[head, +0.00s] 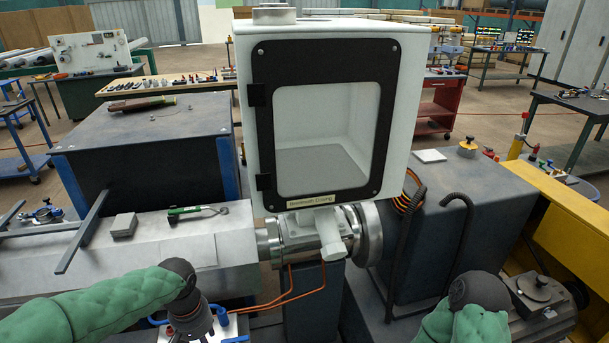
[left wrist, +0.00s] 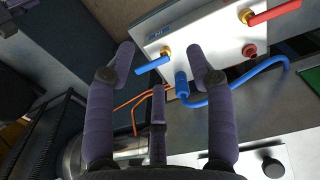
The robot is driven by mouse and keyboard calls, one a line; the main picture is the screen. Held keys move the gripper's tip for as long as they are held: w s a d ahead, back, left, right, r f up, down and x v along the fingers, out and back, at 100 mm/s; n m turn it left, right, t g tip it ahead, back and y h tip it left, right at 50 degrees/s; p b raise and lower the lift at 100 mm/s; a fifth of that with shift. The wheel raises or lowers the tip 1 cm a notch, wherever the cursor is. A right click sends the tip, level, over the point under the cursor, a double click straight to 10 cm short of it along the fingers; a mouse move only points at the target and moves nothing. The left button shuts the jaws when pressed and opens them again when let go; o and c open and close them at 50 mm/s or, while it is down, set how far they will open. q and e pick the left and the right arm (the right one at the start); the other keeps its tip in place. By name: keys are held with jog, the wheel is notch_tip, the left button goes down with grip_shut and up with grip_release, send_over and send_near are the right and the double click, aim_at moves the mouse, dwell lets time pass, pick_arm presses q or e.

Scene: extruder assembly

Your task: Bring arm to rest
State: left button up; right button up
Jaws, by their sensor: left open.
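My left arm, with its green sleeve, comes in from the lower left in the head view and ends in a dark wrist over a light panel (head: 234,328) at the bottom edge. I see nothing held between the fingers. My right arm shows at the lower right of the head view; its gripper is out of sight.
A white cabinet (head: 410,75) with a dark-framed door stands centrally above a metal pipe joint (head: 330,235). A green-handled tool (head: 190,211) and a grey block (head: 124,225) lie on the pale machine top at left. Black bent pipes (head: 467,235) rise near my right arm.

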pick_arm(q)
jog(key=s+d+f+m+h+p, duration=0.15)
jog(key=d+f, duration=0.25)
jog(key=f, duration=0.4)
jog(key=d+f+n+h, duration=0.1)
jog(key=d+f+h, duration=0.1)
jog(key=d+f, duration=0.45)
jog(key=s+d+f+p, duration=0.1)
jog(key=s+d+f, duration=0.2)
jog(key=s+f, duration=0.6)
notch_tip(320, 180, down, 4)
jog(key=shift+s+d, duration=0.2)
jog(key=shift+s, duration=0.15)
